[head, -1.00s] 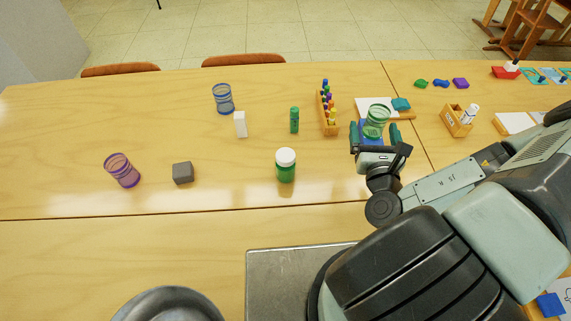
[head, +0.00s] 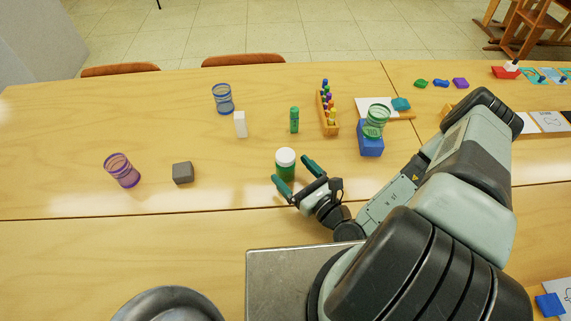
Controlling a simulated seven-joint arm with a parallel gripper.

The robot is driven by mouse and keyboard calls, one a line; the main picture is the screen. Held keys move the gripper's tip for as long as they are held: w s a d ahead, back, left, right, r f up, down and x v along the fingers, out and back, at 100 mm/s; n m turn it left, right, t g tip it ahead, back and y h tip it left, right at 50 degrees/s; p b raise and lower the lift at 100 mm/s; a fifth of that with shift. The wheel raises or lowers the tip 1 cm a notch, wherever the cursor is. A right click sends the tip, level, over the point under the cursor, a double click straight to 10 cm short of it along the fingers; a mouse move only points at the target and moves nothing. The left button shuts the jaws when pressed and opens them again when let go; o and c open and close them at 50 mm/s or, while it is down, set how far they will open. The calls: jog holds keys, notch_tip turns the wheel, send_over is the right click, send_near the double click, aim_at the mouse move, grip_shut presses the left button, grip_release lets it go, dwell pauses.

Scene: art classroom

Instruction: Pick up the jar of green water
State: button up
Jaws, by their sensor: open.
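A green jar with a white lid (head: 285,160) stands upright on the table near the middle. My gripper (head: 290,168) is open and empty at the jar's near right side. One finger is in front of the jar's lower part, the other to its right. I cannot tell whether either finger touches it. A clear, green-ringed tumbler (head: 377,118) stands on a blue block (head: 370,146) farther right. I cannot make out water in either one.
A wooden rack of colored bottles (head: 329,120), a green stick (head: 294,120), a white block (head: 240,124) and a blue-ringed tumbler (head: 222,99) stand behind the jar. A grey cube (head: 182,172) and a purple-ringed tumbler (head: 122,170) are left. The table's far left is clear.

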aim_at(281, 159)
jog(key=x, duration=0.5)
jog(key=shift+w+a, duration=0.2)
jog(key=shift+w, duration=0.1)
jog(key=shift+c, duration=0.4)
jog(key=c, duration=1.2)
